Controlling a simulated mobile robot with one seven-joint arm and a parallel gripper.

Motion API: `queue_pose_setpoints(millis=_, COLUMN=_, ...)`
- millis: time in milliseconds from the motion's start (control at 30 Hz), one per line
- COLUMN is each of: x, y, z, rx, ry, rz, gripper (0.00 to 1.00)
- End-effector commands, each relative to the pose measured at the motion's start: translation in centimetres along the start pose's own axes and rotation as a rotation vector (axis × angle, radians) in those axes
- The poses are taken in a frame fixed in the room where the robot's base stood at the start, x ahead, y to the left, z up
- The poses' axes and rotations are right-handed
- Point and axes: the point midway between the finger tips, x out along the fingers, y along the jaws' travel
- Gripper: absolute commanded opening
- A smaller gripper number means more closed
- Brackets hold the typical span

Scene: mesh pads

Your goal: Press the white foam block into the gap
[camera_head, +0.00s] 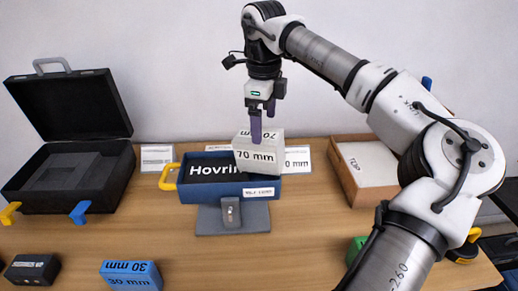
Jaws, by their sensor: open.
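The white foam block (258,158), marked "70 mm", sits tilted at the right part of a blue box (215,192). Its lower part is hidden behind the box's front wall, and its upper part stands above the rim. A black piece with white lettering (205,170) fills the box to the left of the block. The gap itself is hidden by the block. My gripper (262,125) points down over the block with its purple fingers apart. One fingertip overlaps the block's top in the picture; I cannot tell whether it touches.
An open black case (75,185) stands at the left. Blue 30 mm block (131,281) and a dark block (32,270) lie at the front left. An open cardboard box (348,180) stands at the right. My arm covers the right side.

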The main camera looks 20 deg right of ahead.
Motion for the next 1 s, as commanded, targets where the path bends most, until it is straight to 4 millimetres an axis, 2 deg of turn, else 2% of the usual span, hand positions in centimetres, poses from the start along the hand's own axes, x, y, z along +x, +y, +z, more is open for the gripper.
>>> queue_pose_setpoints(millis=133, x=2.2, y=0.0, z=0.0, rx=0.000, ry=-0.001, rz=0.002, gripper=0.89)
queue_pose_setpoints(millis=433, x=4.1, y=0.2, z=0.1, rx=-0.002, ry=-0.003, rz=0.001, gripper=0.89)
queue_pose_setpoints(millis=700, x=7.9, y=0.4, z=0.1, rx=-0.002, ry=-0.004, rz=0.001, gripper=0.89)
queue_pose_setpoints(millis=933, x=8.2, y=0.3, z=0.1, rx=-0.001, ry=-0.004, rz=-0.001, gripper=0.89)
queue_pose_setpoints(millis=1000, x=8.2, y=0.3, z=0.1, rx=-0.001, ry=-0.004, rz=-0.001, gripper=0.80)
